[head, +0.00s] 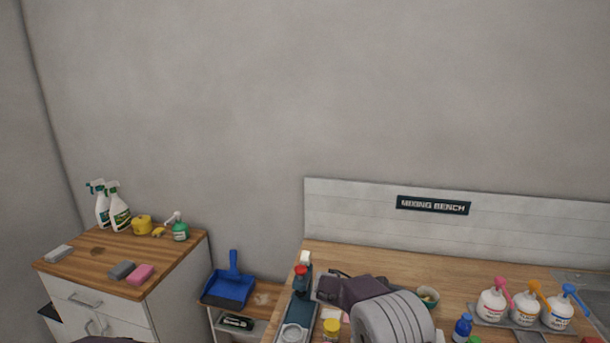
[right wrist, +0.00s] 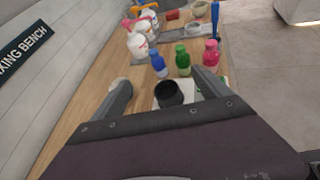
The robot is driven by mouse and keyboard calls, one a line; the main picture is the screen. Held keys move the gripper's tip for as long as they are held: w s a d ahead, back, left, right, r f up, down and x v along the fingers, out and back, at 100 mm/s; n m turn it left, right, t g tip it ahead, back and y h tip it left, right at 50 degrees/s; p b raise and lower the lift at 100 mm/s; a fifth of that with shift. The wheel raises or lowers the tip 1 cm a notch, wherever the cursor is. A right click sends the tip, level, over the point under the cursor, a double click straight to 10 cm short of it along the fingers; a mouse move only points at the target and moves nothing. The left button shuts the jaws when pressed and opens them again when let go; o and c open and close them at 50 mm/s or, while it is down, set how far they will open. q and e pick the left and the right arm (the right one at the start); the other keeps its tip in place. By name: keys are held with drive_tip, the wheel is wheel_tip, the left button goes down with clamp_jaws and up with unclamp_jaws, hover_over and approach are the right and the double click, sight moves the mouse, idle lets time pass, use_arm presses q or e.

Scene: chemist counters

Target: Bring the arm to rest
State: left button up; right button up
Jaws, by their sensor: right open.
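My right arm reaches over the mixing bench (head: 455,268) in the head view, where its dark gripper body (head: 350,288) shows but the fingers are hard to make out. In the right wrist view my right gripper (right wrist: 162,80) is open, its two fingers spread wide apart. A dark cup (right wrist: 168,94) on a pale surface shows between the fingers, apart from both; its distance from them is hard to tell. I see no object held. My left gripper is not in view.
Blue (right wrist: 159,65), green (right wrist: 182,62) and pink (right wrist: 211,55) bottles stand beyond the fingers. Pump bottles (head: 525,305) stand on a tray at the bench's right. A blue dustpan (head: 230,287) and a wooden-topped cabinet (head: 75,258) with spray bottles are left. Above the bench is bare wall.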

drive_tip(key=s+d+m+g+y, duration=0.2)
drive_tip(key=s+m+y, duration=0.4)
drive_tip(key=s, duration=1)
drive_tip(key=s+a+f+m+t+y, duration=0.2)
drive_tip(key=s+a+f+m+y, duration=0.5)
drive_tip(key=a+m, duration=0.4)
drive_tip(key=shift+a+f+m, duration=0.15)
drive_tip(key=shift+f+m, duration=0.35)
drive_tip(key=shift+f, duration=0.1)
drive_tip(key=shift+s, duration=0.3)
